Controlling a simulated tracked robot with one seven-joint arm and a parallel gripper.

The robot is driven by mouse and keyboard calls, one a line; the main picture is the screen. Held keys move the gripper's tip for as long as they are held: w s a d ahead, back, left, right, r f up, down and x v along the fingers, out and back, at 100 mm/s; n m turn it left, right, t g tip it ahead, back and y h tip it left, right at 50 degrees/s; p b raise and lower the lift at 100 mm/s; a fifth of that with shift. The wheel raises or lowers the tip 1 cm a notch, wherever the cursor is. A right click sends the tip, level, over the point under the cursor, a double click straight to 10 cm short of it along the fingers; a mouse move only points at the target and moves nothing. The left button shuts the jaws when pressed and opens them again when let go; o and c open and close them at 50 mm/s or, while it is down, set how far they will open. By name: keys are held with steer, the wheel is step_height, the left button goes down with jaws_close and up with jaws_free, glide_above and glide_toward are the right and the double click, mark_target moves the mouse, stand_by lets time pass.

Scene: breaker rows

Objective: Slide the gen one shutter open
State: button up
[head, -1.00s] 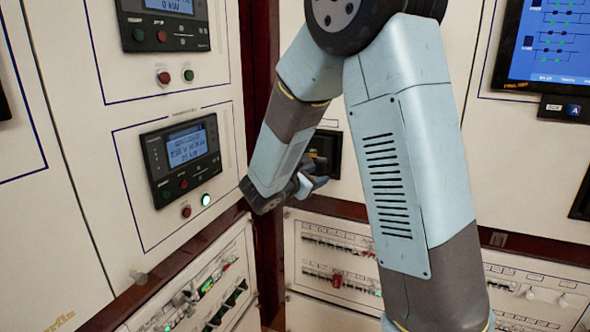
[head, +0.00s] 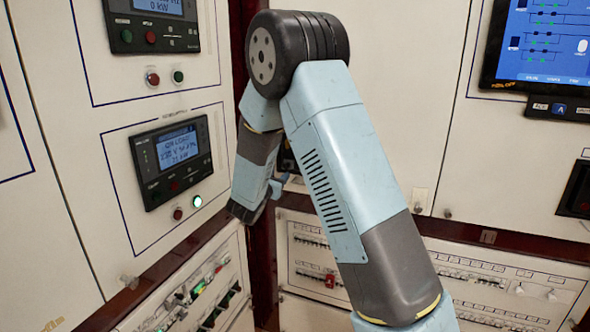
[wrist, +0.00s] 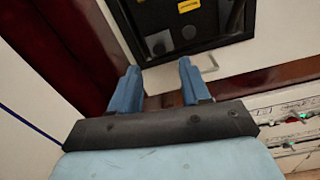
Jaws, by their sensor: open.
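My gripper (wrist: 158,70) is open and empty in the wrist view, its two blue fingers pointing toward a black-framed recessed unit (wrist: 222,44). I cannot tell for sure which part is the gen one shutter. In the head view my gripper (head: 277,187) is small and partly hidden by my arm, which also covers most of that unit.
A dark red corner post (wrist: 70,50) stands close left of the fingers. A screen (head: 545,40) is at upper right.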

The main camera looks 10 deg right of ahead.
mark_target(286, 167)
steer(key=x, duration=0.6)
steer(key=shift+w+d, duration=0.15)
steer(key=shift+d, duration=0.05)
jaws_close()
stand_by(0.5)
